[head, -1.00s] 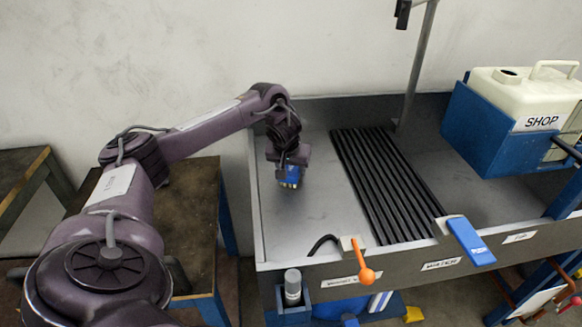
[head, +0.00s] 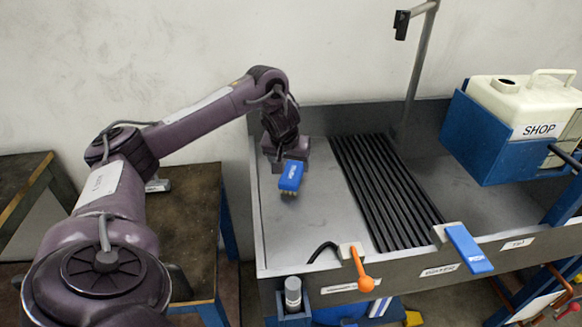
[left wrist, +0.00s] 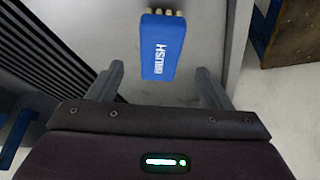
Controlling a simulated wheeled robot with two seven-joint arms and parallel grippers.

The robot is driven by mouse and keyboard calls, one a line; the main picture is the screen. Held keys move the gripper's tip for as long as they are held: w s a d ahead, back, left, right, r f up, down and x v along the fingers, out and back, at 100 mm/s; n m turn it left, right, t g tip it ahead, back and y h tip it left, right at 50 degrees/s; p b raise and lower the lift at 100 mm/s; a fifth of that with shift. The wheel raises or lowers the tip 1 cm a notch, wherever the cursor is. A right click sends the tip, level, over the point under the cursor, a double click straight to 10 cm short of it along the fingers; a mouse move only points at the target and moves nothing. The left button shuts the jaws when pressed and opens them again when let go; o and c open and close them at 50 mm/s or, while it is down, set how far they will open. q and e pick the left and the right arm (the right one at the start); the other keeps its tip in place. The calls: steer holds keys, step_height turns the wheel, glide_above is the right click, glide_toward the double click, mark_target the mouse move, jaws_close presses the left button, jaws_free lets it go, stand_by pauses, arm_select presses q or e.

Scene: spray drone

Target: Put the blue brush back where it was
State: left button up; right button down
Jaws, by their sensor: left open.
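The blue brush (head: 290,178), with pale bristles and white lettering, is in the grey tray at its left part, just in front of my left gripper (head: 287,160). The left wrist view shows the brush (left wrist: 163,47) lying just beyond the tips, apart from both fingers. In that view my left gripper (left wrist: 163,82) is open with nothing between its fingers. The brush appears to rest on the grey tray floor (head: 310,220). My right gripper is not in view.
Black slats (head: 385,190) run along the tray's middle. A blue block (head: 468,249) and an orange knob (head: 366,283) are at the front rim. A white SHOP tank (head: 535,105) in a blue holder stands at the right. A brown table (head: 190,225) stands left of the tray.

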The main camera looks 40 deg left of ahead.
arm_select(q)
steer(key=p+v, duration=0.2)
steer(key=v, duration=0.3)
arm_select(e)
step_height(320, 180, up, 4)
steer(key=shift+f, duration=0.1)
arm_select(q)
steer(key=shift+p, duration=0.3)
